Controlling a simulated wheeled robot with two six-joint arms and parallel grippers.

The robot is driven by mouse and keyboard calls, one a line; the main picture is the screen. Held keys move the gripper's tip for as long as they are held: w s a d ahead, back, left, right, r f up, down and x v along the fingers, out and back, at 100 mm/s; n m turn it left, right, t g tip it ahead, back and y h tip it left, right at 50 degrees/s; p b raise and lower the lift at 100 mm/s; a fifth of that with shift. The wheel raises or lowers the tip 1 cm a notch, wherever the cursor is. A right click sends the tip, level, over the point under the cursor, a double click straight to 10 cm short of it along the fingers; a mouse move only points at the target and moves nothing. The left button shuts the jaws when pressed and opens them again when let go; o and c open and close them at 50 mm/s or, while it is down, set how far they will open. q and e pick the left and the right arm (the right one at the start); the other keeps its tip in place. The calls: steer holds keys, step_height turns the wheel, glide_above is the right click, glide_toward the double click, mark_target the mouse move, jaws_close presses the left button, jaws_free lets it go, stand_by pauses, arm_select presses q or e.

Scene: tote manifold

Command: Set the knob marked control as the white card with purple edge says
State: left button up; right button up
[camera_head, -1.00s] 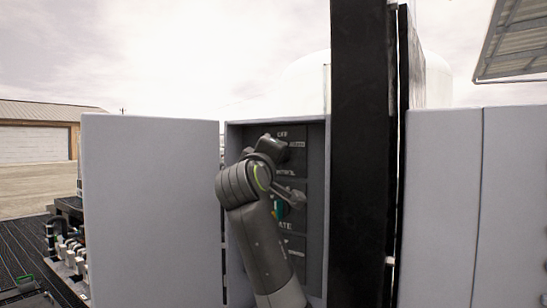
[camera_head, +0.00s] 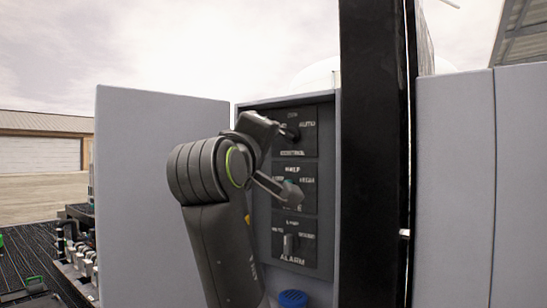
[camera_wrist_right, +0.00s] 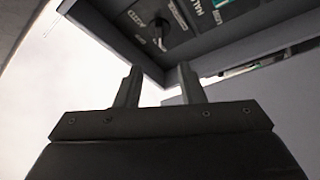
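The control knob (camera_head: 290,132) is a dark knob at the top of the grey cabinet's panel, above the label CONTROL and beside AUTO. My arm partly covers it, and I cannot tell its exact setting. In the right wrist view, a knob (camera_wrist_right: 160,36) by the AUTO label shows beyond the fingers. My right gripper (camera_wrist_right: 160,67) has its two fingers apart with nothing between them, below the panel in that picture and apart from the knob. No white card with a purple edge is visible in these frames. My left gripper is not in view.
Below are a middle knob (camera_head: 291,190) near HIGH, partly covered, and an ALARM knob (camera_head: 289,243). A blue cap (camera_head: 292,298) sits at the bottom. An open door (camera_head: 150,190) stands left and a black post (camera_head: 372,150) right of the cabinet.

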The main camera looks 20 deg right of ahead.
steer(key=b+v, duration=0.1)
steer(key=v, duration=0.3)
stand_by(0.5)
